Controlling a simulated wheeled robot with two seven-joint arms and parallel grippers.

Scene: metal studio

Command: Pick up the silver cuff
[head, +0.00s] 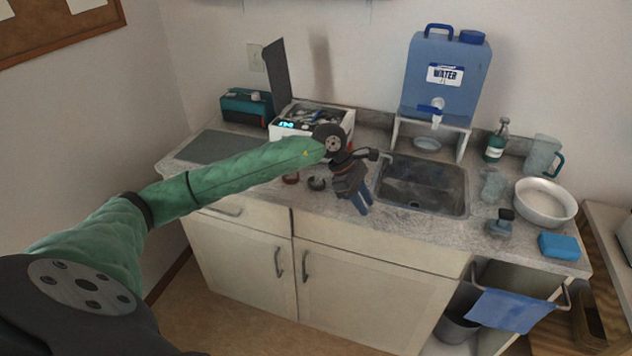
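A small dark grey, silvery ring-shaped cuff (317,183) lies on the counter, left of the sink and near the front edge. A similar brown, coppery cuff (291,178) lies just left of it. My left gripper (361,204) hangs to the right of the silver cuff, apart from it, with its blue fingers pointing down by the counter's front edge. The two fingers show close together, and the gap between them is unclear. I see nothing held in them. My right gripper is not in view.
The sink (425,186) is just right of my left gripper. Behind stand an open white box (310,122) and a blue water container (445,75) on a stand. Cabinet doors are below.

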